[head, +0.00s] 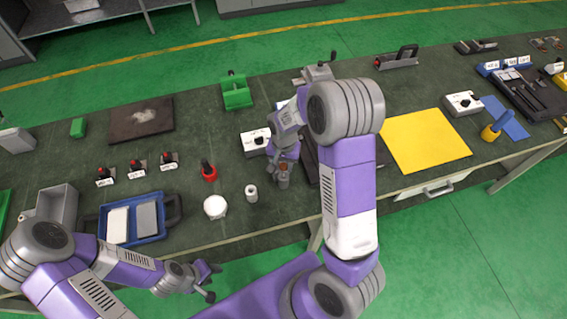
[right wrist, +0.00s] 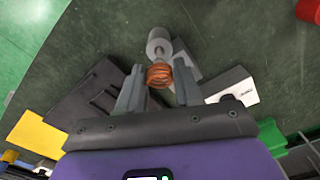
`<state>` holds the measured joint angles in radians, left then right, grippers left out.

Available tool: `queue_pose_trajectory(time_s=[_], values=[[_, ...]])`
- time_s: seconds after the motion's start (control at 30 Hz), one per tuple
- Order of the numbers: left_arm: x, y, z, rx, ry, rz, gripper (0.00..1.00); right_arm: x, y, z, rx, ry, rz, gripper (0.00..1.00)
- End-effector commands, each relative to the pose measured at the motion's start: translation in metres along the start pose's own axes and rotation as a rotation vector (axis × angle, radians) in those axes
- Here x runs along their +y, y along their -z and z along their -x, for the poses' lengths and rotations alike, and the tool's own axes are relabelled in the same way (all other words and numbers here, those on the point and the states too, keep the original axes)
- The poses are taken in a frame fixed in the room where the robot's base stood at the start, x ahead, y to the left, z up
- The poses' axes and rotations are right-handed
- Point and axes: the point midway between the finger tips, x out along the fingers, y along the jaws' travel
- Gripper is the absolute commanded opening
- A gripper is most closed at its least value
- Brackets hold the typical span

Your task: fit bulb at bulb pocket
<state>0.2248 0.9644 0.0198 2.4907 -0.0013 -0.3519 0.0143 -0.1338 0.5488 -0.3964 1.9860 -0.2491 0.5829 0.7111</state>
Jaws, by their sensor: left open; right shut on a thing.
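My right gripper (head: 283,168) is low over the front of the table. In the right wrist view its fingers (right wrist: 159,92) are shut on a copper-coloured ringed piece (right wrist: 159,76), which looks like the bulb. A pale grey cylinder (right wrist: 158,41) lies just beyond it; I cannot tell whether the two are joined or only touching. A short white cylinder with a dark opening (head: 251,193) stands left of the right gripper in the head view. I cannot tell for sure which part is the bulb pocket. My left gripper (head: 210,281) is open and empty, off the table's front edge.
A round white piece (head: 215,207) and a red-based piece (head: 209,172) stand left of the right gripper. A blue tray (head: 104,226) is further left. A yellow mat (head: 426,140) lies right of my right arm. A white switch box (head: 254,142) is behind.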

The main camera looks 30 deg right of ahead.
Motion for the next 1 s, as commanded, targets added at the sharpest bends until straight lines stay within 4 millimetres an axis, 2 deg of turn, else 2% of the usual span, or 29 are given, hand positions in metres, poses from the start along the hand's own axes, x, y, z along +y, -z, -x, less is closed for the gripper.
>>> queue_pose_trajectory(time_s=[1.0], values=[[-0.007,0.001,-0.019,0.0,0.0,0.0,0.43,0.0,0.0,-0.027,0.0,0.0,0.0,0.04]])
